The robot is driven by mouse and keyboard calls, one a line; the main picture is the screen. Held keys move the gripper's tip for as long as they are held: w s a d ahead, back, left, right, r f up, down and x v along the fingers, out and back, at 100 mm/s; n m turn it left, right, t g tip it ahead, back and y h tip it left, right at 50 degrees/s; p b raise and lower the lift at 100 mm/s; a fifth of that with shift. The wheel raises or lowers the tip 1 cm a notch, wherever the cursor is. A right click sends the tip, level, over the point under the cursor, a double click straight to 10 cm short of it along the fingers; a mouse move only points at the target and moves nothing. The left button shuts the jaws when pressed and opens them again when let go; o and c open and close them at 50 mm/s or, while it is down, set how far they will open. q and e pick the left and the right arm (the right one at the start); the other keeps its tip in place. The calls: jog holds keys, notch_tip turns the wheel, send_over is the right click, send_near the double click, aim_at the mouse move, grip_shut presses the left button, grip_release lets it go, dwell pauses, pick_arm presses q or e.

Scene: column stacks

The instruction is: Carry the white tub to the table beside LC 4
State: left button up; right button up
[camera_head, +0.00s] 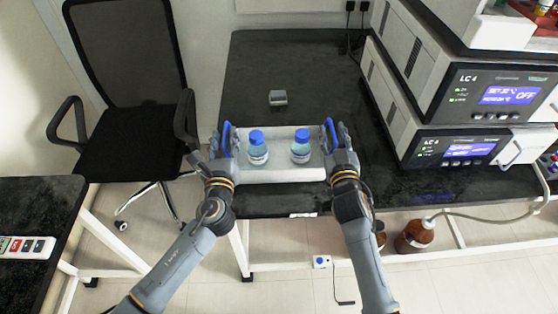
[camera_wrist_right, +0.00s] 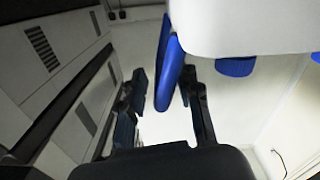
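The white tub (camera_head: 284,175) is at the front of the black table (camera_head: 290,75), to the left of the LC 4 unit (camera_head: 498,95). It looks level and appears to rest on the tabletop. It holds two blue-capped bottles (camera_head: 258,148) (camera_head: 300,147) and has a blue handle at each end. My left gripper (camera_head: 225,145) is at the left handle, its fingers spread on either side. My right gripper (camera_head: 336,140) is at the right handle (camera_wrist_right: 167,75). In the right wrist view its fingers stand apart around the handle, with a visible gap. The tub's underside contact is hidden.
A small grey object (camera_head: 278,97) lies behind the tub. A second instrument (camera_head: 455,148) sits under LC 4, close to my right gripper. A black chair (camera_head: 130,110) and another dark table (camera_head: 38,210) are at left. Brown bottles (camera_head: 415,236) stand below the table.

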jog(key=shift+s, duration=0.15)
pick_arm(q)
jog(key=s, duration=0.9)
jog(key=shift+s+d, duration=0.25)
jog(key=shift+d, duration=0.05)
pick_arm(e)
jog(key=s, duration=1.1)
jog(key=shift+s+d, duration=0.4)
jog(key=shift+d, duration=0.05)
